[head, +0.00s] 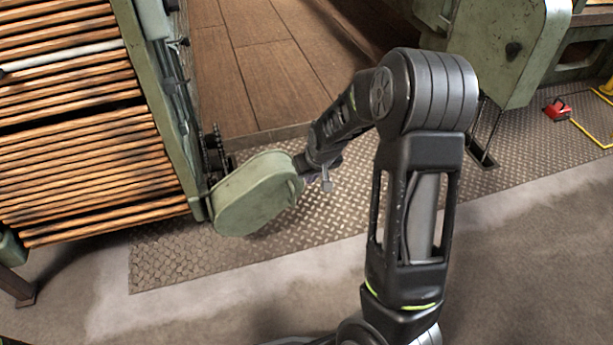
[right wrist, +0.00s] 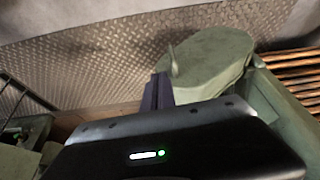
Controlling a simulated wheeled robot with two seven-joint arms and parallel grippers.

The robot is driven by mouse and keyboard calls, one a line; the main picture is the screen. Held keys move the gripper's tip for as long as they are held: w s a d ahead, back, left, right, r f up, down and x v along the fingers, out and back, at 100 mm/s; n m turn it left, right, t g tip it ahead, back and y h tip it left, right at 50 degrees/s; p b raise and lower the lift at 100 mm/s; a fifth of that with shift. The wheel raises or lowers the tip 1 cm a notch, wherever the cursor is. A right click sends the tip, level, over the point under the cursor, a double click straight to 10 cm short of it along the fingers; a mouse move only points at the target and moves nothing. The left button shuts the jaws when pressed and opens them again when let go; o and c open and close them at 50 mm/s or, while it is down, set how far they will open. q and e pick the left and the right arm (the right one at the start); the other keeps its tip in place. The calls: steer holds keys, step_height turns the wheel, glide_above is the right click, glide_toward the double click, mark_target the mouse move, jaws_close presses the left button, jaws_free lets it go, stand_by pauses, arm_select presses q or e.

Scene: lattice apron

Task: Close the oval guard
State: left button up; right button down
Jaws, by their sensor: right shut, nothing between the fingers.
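The oval guard (head: 252,193) is a pale green rounded cover at the lower corner of the green slatted frame. It stands out from the frame, and a dark chain and sprocket (head: 213,150) show uncovered behind its upper left edge. In the right wrist view the guard (right wrist: 212,62) fills the upper middle, with a small upright tab (right wrist: 172,62) on its near side. My right gripper (head: 322,178) is at the guard's right end; its fingers (right wrist: 157,92) are shut and empty beside the tab. I cannot tell whether they touch the guard. My left gripper is out of view.
The slatted rack (head: 90,150) stands on the left. A green machine housing (head: 495,45) stands at the upper right. A red object (head: 557,108) and a yellow frame (head: 590,130) lie at the far right. Tread-plate floor (head: 180,265) is clear around the guard.

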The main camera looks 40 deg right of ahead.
steer(key=w+d+f+b, duration=0.1)
steer(key=w+f+b, duration=0.4)
steer(key=w+f, duration=0.2)
steer(key=shift+d+f, duration=0.4)
steer(key=shift+f, duration=0.35)
steer(key=shift+w, duration=0.15)
